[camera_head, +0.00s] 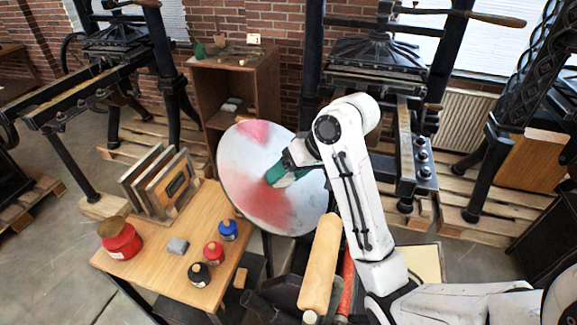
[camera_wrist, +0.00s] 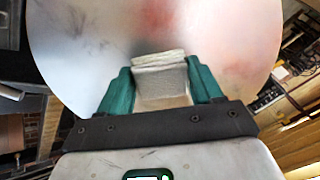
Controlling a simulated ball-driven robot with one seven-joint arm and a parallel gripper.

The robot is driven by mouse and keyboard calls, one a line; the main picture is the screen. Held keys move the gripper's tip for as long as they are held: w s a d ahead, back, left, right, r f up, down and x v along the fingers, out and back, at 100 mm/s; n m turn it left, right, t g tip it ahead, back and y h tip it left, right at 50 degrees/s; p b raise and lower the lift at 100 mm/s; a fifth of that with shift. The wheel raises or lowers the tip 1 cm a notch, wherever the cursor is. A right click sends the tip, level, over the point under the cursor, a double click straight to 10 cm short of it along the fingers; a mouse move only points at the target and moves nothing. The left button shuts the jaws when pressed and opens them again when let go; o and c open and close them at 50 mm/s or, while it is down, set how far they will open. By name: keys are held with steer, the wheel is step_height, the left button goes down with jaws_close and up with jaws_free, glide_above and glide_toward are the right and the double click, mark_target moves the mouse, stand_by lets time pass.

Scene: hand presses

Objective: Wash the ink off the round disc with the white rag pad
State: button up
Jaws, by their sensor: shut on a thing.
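The round disc (camera_head: 240,183) is a pale grey tilted plate in the middle of the head view. Red ink (camera_head: 258,206) is smeared across its lower part, and a pink-red patch (camera_head: 256,131) lies near its top edge. The disc (camera_wrist: 70,40) fills most of the wrist view, with faint red haze at the right and a darker smudge at top centre. My gripper (camera_head: 283,177) is over the disc's right half. Its green fingers are shut on the white rag pad (camera_wrist: 161,82). The pad is at or very near the disc face; I cannot tell if it touches.
A wooden table (camera_head: 150,255) at left holds a red jar (camera_head: 119,239), small ink pots (camera_head: 228,230), a grey block (camera_head: 178,245) and framed plates (camera_head: 160,184). A wooden roller (camera_head: 320,262) stands close below my arm. Black presses (camera_head: 375,60) stand behind.

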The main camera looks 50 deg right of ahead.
mark_target(276, 190)
steer(key=a, duration=0.1)
steer(key=s+a, duration=0.1)
steer(key=a, duration=0.1)
steer(key=s+a, duration=0.1)
steer(key=shift+s+a+f, duration=0.15)
steer(key=shift+f, duration=0.05)
steer(key=shift+s+a+f, duration=0.15)
steer(key=shift+s+a, duration=0.2)
steer(key=shift+a, duration=0.25)
steer(key=shift+s+a+f, duration=0.15)
steer(key=shift+s+a, duration=0.15)
steer(key=shift+a, duration=0.3)
steer(key=shift+w, duration=0.1)
